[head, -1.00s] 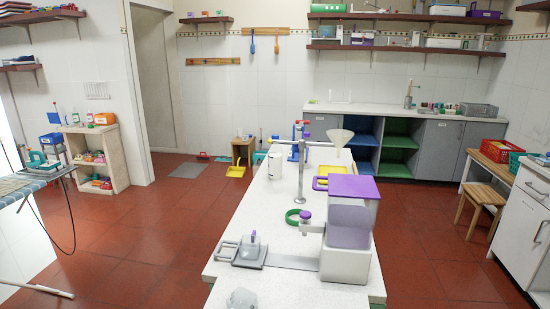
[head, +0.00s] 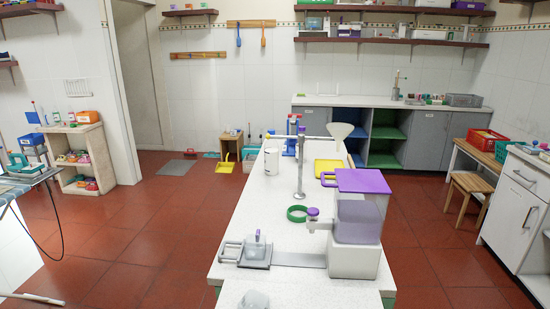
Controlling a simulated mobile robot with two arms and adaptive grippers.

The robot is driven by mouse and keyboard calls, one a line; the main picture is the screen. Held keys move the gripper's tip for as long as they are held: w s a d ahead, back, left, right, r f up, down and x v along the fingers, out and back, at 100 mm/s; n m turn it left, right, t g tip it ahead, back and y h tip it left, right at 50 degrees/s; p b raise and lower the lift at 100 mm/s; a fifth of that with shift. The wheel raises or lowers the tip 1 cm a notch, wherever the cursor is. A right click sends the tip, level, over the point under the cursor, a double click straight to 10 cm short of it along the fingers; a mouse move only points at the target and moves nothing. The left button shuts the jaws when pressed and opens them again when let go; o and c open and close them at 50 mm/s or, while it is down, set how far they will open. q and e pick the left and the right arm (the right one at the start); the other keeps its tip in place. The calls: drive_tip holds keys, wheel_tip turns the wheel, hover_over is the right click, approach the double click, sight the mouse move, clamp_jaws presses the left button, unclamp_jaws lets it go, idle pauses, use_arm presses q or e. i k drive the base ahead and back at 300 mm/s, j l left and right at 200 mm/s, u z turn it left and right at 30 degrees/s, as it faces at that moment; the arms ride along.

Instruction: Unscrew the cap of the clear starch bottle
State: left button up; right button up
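Neither of my grippers is in view. Small bottles stand on top of the low cream shelf unit (head: 107,157) at the left: a small light bottle (head: 56,117), another beside it with a reddish top (head: 70,117), and a slim bottle (head: 40,112) to their left. They are too small for me to tell whether one is the clear starch bottle, or to make out its cap.
A white counter (head: 240,210) runs away from me in the middle, with a purple-lidded dispenser (head: 358,215), a tap (head: 300,165) and a metal tray (head: 256,256). An ironing board (head: 12,188) is at the left. Red floor (head: 150,235) is clear between.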

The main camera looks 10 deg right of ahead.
sight(272, 147)
drive_tip(key=i+j+z, duration=0.2)
drive_tip(key=j, duration=0.3)
drive_tip(key=i+j+z, duration=0.2)
drive_tip(key=j, duration=0.35)
drive_tip(key=i+j+z, duration=0.25)
drive_tip(key=j, duration=0.3)
drive_tip(key=j+z, duration=0.2)
drive_tip(key=j, duration=0.4)
drive_tip(key=i+j+z, duration=0.2)
drive_tip(key=j, duration=0.4)
drive_tip(key=k, duration=0.1)
